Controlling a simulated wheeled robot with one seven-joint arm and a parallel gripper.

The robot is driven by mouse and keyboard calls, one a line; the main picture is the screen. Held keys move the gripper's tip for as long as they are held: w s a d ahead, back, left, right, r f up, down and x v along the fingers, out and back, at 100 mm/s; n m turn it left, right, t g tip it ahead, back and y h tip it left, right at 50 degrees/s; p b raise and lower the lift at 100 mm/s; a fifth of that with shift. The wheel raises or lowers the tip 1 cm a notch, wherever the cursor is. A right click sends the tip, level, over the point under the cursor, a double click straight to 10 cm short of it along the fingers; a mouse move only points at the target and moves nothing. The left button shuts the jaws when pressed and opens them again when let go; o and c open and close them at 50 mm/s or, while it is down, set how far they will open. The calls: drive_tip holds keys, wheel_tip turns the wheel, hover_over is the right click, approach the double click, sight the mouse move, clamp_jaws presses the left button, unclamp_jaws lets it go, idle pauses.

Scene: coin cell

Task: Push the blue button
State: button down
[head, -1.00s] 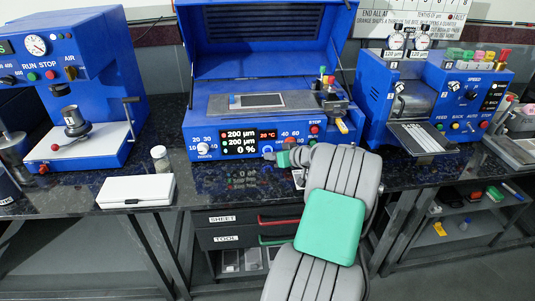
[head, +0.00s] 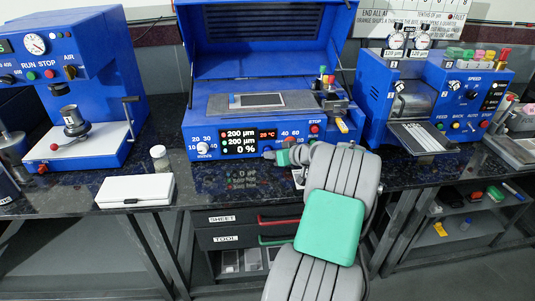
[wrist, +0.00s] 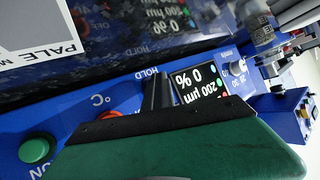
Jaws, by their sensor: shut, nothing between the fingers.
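The blue machine (head: 230,172) with the open lid stands at the middle of the bench, with its control panel facing me. My gripper (head: 270,156) is at the panel's front, just right of the black display (head: 239,142). In the wrist view its dark fingers (wrist: 160,92) are together and empty, close to the panel by the HOLD lettering. I cannot tell whether they touch the panel. I cannot clearly make out a blue button there; the fingers and green gripper body cover part of the panel.
A green button (wrist: 35,150) and a white knob (wrist: 238,68) are also on the panel. A white case (head: 135,191) and a small jar (head: 160,159) stand left on the dark bench. Blue machines stand at the left (head: 85,65) and right (head: 372,83).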

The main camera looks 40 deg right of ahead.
drive_tip(key=shift+s+r, duration=0.1)
drive_tip(key=shift+s, duration=0.1)
drive_tip(key=s+a, duration=0.1)
drive_tip(key=s, duration=0.1)
drive_tip(key=s+a, duration=0.2)
drive_tip(key=shift+s+a, duration=0.1)
drive_tip(key=shift+s, duration=0.15)
drive_tip(key=shift+s+a, duration=0.15)
drive_tip(key=shift+s, duration=0.05)
